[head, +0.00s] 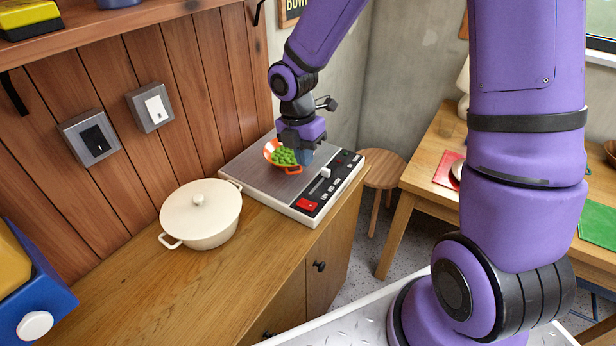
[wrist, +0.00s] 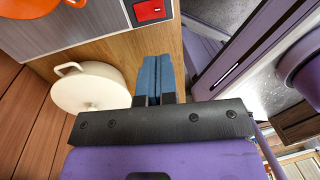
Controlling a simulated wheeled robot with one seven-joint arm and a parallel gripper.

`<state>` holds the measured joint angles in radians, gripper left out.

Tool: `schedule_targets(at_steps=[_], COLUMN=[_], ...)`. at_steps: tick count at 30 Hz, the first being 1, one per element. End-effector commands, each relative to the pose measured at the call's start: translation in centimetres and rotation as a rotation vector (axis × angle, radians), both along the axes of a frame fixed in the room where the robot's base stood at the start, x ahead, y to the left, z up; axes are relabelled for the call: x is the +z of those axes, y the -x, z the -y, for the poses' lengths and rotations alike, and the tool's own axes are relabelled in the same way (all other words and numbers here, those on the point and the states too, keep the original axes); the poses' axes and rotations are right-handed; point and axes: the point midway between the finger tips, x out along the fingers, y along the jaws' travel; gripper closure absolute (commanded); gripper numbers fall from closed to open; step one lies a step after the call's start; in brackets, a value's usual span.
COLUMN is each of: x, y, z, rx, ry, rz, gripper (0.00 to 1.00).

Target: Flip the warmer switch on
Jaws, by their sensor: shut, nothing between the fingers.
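The warmer (head: 245,180) is a flat metal plate on the wooden counter, with a black control strip along its right side. A red rocker switch (head: 307,204) sits at the strip's near end; I cannot tell which way it is tipped. It also shows at the top of the wrist view (wrist: 149,10). My gripper (head: 304,158) is above the warmer's far half, beside an orange bowl of green food (head: 284,157), and away from the switch. Its blue fingers (wrist: 158,75) are together with nothing between them. Part of the bowl is hidden behind the gripper in the head view.
A cream lidded pot (head: 201,212) stands on the counter left of the warmer. A pale slider knob (head: 325,172) is on the control strip. Two wall switches, black (head: 95,140) and white (head: 155,107), are on the wood panelling.

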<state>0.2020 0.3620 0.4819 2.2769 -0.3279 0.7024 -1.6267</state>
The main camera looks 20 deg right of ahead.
Motion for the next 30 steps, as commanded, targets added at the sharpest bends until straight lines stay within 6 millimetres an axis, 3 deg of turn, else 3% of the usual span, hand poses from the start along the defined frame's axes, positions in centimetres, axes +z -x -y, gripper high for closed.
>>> schedule_targets(at_steps=[18,24,30], x=[-10.6,-12.5,-13.1], y=[1.3,1.5,1.5], z=[0.7,0.9,1.0], rx=[0.004,0.002,0.001], ry=[0.001,0.0,0.0], rz=[-0.004,-0.002,0.0], gripper=[1.0,1.0,1.0])
